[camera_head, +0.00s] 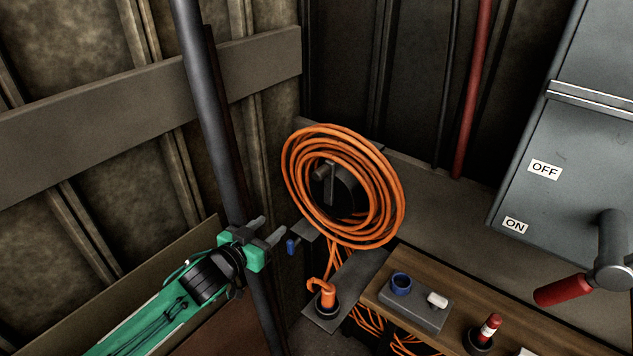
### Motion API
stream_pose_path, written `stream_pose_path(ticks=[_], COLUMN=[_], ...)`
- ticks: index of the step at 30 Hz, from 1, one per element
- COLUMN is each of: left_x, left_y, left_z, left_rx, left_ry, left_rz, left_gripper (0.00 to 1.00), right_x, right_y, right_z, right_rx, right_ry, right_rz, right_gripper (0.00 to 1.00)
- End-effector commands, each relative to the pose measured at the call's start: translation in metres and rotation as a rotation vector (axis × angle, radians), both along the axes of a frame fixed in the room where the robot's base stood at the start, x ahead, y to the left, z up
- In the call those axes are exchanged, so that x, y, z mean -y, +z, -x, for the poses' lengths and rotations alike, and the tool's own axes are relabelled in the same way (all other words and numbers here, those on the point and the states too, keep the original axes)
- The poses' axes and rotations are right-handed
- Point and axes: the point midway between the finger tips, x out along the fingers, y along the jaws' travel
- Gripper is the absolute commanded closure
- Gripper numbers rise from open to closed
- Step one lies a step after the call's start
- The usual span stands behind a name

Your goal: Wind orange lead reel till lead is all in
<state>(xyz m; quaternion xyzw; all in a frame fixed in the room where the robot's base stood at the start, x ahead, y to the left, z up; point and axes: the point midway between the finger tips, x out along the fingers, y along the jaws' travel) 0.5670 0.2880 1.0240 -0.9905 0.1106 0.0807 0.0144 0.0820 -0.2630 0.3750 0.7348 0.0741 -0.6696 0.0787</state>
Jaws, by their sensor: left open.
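The orange lead reel (344,186) stands in the corner, with several loops of orange lead wound round a dark hub. A dark crank handle (329,183) shows on the hub's front. Lead (337,261) hangs from the reel's underside, and more loose lead (368,321) lies below, partly hidden by the wooden shelf. An orange hooked end (322,294) stands on a dark round base below the reel. My left gripper (270,229) is open and empty, left of the reel and apart from it. My right gripper is not in view.
A grey vertical pole (212,110) stands just behind my left gripper. A blue-tipped lever (292,246) juts out between gripper and reel. A wooden shelf (480,303) at lower right holds a grey block (414,310) and a red-and-white item (489,328). A grey switch box (560,150) with a red-handled lever (565,289) is at right.

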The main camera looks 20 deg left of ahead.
Motion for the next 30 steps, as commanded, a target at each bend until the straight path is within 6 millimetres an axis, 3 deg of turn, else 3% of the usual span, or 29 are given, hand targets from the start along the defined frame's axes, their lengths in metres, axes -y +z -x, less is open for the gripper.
stream_pose_path(ticks=[1,3,6,9,17,30], left_x=[0.012,0.025,0.038,0.045,0.051,0.077], left_y=[0.03,0.061,0.09,0.105,0.111,0.112], left_z=[0.008,0.019,0.033,0.041,0.026,-0.042], left_rx=[0.045,0.09,0.129,0.15,0.157,0.156], left_ry=[-0.033,-0.068,-0.104,-0.122,-0.125,-0.126], left_rz=[0.011,0.026,0.044,0.053,0.058,0.056], left_gripper=[0.54,0.54,0.54,0.54,0.54,0.54], right_x=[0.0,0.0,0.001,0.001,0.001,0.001], right_y=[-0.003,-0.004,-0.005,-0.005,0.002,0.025], right_z=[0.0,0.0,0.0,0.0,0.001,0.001], right_rx=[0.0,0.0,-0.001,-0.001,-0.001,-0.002], right_ry=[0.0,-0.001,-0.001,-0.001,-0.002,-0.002], right_rz=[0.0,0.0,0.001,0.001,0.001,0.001], right_gripper=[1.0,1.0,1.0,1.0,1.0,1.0])
